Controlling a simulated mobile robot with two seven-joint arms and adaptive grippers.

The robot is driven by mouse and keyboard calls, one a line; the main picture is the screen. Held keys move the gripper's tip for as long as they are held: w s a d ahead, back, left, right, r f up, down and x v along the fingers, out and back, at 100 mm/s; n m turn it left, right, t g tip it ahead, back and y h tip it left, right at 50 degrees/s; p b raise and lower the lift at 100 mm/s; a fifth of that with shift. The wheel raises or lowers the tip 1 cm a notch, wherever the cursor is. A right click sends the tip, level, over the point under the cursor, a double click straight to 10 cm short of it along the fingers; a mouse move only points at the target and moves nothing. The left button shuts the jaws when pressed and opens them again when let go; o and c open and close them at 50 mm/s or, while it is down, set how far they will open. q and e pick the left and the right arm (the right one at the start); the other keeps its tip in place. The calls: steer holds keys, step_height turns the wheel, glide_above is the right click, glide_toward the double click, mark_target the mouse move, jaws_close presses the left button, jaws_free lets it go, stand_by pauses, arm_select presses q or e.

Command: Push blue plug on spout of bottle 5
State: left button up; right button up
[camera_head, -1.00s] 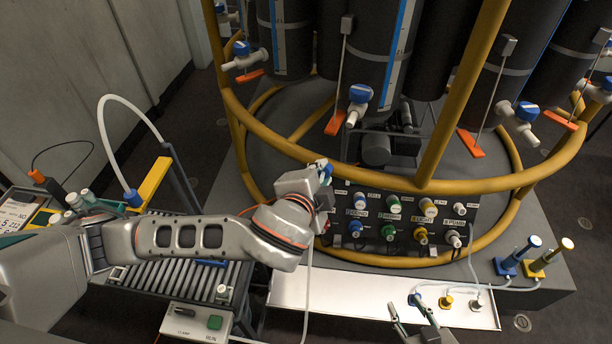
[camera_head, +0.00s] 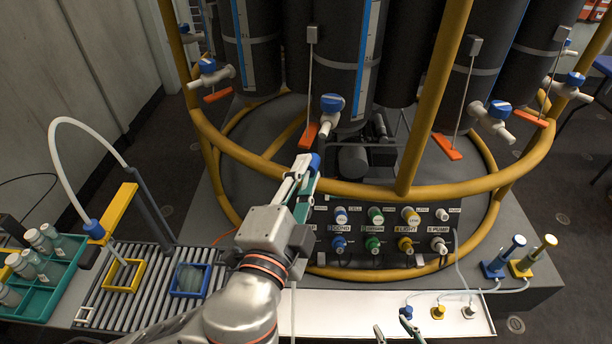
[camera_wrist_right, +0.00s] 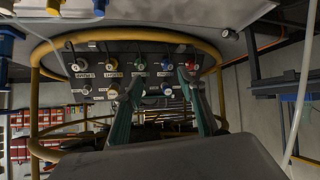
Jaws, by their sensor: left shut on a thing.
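My left gripper (camera_head: 303,178) is shut on a small blue plug (camera_head: 315,162) at its fingertips. The plug is just below the white spout of the middle bottle (camera_head: 325,124) in the picture, apart from it as far as I can tell. That bottle has a blue valve knob (camera_head: 331,103) and an orange lever (camera_head: 308,135). Other spouts show at left (camera_head: 211,77) and right (camera_head: 497,121). No bottle number is readable, so I cannot tell which is bottle 5. My right gripper (camera_head: 394,332) is open and empty at the bottom edge; its fingers also show in the right wrist view (camera_wrist_right: 160,88).
A yellow ring rail (camera_head: 352,188) runs in front of the bottles, close to my left gripper. Below are a knob panel (camera_head: 376,258) and a white ledge (camera_head: 345,310) with small plugs. A roller conveyor (camera_head: 150,300) and teal bottle tray (camera_head: 62,275) are at left.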

mark_target(314, 155)
arm_select(q)
steer(key=shift+b+x, duration=0.5)
steer(key=shift+x, duration=1.7)
steer(key=shift+w+d, duration=0.2)
steer(key=shift+w, duration=0.5)
arm_select(e)
steer(key=shift+w+d+f, duration=0.2)
steer(key=shift+w+f, duration=0.05)
steer(key=shift+w, duration=0.05)
steer(key=shift+s+f, duration=0.15)
steer(key=shift+f, duration=0.1)
arm_select(q)
steer(key=shift+p, duration=0.55)
arm_select(e)
steer(key=shift+w+r, duration=0.2)
steer(key=shift+r, duration=0.35)
steer(key=shift+w+r, duration=0.15)
steer(key=shift+r, duration=0.35)
steer(key=shift+w+r, duration=0.1)
steer(key=shift+r, duration=0.2)
arm_select(q)
steer(key=shift+w+d, duration=0.1)
steer(key=shift+w, duration=0.35)
